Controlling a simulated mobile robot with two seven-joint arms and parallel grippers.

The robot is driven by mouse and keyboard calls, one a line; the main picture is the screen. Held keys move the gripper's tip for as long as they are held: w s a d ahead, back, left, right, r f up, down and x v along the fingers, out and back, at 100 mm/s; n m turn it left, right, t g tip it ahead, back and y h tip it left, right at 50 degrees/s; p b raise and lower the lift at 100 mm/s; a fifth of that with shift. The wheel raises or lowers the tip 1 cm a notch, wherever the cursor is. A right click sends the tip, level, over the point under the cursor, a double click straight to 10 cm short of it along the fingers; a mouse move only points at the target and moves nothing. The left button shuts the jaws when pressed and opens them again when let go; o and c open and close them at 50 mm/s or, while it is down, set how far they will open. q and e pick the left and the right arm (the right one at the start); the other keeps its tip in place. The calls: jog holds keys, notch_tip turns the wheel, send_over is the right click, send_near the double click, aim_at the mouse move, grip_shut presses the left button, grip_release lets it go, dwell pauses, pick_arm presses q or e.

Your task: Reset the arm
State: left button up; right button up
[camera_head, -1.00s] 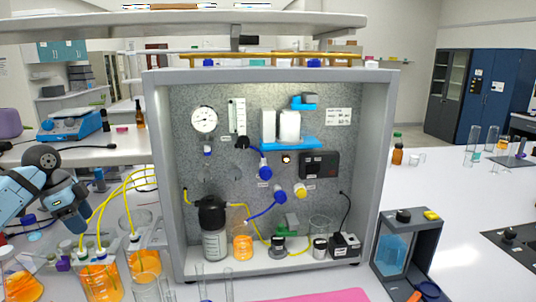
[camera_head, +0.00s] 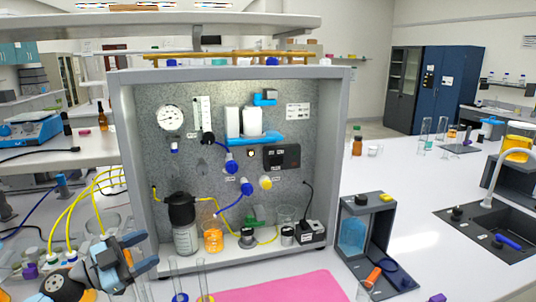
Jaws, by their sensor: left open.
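My left arm comes in at the lower left. Its gripper (camera_head: 143,254) is open, with its two blue-grey fingers pointing right and nothing visible between them. It is in front of the left side of the membrane rig cabinet (camera_head: 129,160), near the base. Inside the cabinet are a gauge (camera_head: 170,118), a black-capped bottle (camera_head: 184,240), an orange-filled beaker (camera_head: 212,236) and a blue valve handle (camera_head: 231,167). My right gripper is not in view.
Yellow tubes (camera_head: 78,203) rise behind my left gripper. Glass tubes (camera_head: 180,280) stand just to its right, before a pink mat (camera_head: 285,290). A grey-framed stand (camera_head: 377,245) is right of the cabinet. White bench right of it is largely clear; a sink (camera_head: 490,230) is at far right.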

pick_arm(q)
jog(key=s+a+f+n+t+y, duration=0.35)
jog(key=s+f+n+y, duration=0.85)
jog(key=n+y, duration=0.55)
jog(key=s+d+f+m+g+h, duration=0.1)
jog(key=s+d+f+g, duration=0.2)
jog(key=s, duration=0.4)
jog(key=s+d+f+m+g, duration=0.1)
jog(key=s+f+g, duration=0.3)
jog(key=s+g, duration=0.15)
jog(key=s+d+f+m+g+h, duration=0.1)
jog(key=s+f+g, duration=0.25)
jog(key=s, duration=0.35)
jog(key=w+d+f+m+t+h+p, duration=0.1)
jog(key=w+d+f+t+h+p, duration=0.2)
jog(key=w+d+f+t, duration=0.3)
jog(key=shift+d+f+t+p, duration=0.4)
jog(key=shift+f+t+p, duration=0.35)
jog(key=shift+f, duration=0.65)
